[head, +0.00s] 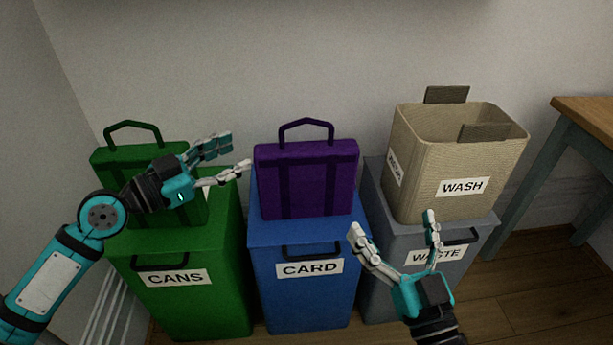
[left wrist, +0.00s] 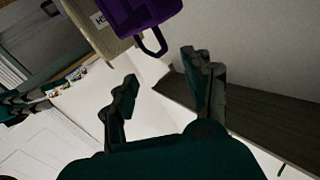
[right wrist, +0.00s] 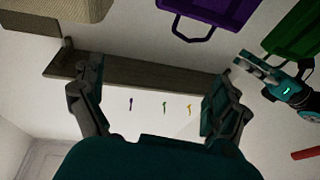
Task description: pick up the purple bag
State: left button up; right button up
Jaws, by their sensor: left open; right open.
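The purple bag (head: 306,178) stands upright on the blue bin marked CARD, its dark handle raised. It also shows at the top of the left wrist view (left wrist: 142,12) and of the right wrist view (right wrist: 207,12). My left gripper (head: 241,156) is open and empty, in front of the green bag and to the left of the purple bag, apart from it. My right gripper (head: 391,222) is open and empty, in front of the grey bin, to the right of and lower than the purple bag.
A green bag (head: 112,165) stands on the green CANS bin (head: 205,290), partly hidden by my left arm. The blue bin (head: 305,302) is in the middle. A beige WASH basket (head: 430,190) stands on the grey WASTE bin (head: 378,280). A wooden table (head: 585,108) is at right.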

aim_at(283, 132)
notch_tip(283, 132, down, 10)
jog(key=d+g+h+p, duration=0.2)
jog(key=g, duration=0.5)
pick_arm(q)
jog(key=p+x, duration=0.1)
jog(key=x, duration=0.3)
jog(key=p+x, duration=0.1)
jog(key=x, duration=0.3)
jog(key=p+x, duration=0.2)
jog(key=x, duration=0.2)
jog(key=shift+w+f, duration=0.2)
jog(key=shift+f, duration=0.1)
pick_arm(e)
jog(key=s+d+f+g+h, duration=0.1)
jog(key=s+d+f+g, duration=0.1)
jog(key=s+f+g, duration=0.3)
jog(key=s+d+f+g+h, duration=0.2)
jog(key=s+f+g, duration=0.3)
jog(key=s, duration=0.5)
jog(key=shift+s+d+f+m, duration=0.2)
jog(key=shift+d+m, duration=0.2)
jog(key=shift+d, duration=0.15)
pick_arm(q)
grip_shut()
